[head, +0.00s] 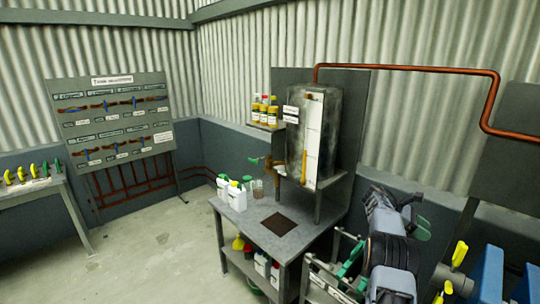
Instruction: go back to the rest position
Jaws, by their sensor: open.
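My arm rises at the lower right of the head view, grey with a dark ribbed section in the middle. My gripper (388,198) seems to be at its upper end, in front of the low wall and to the right of the workbench. It is open, and I see nothing held in it. The fingertips are small and hard to make out. The gripper looks clear of the bench (238,223), though its distance from the things behind it is hard to judge.
A tank (318,135) stands above the bench, with bottles (265,110) on a shelf beside it. White jugs (236,196) stand on the bench. A copper pipe (420,68) runs right. Green- and yellow-handled equipment crowds the lower right. The floor (150,255) at left is open.

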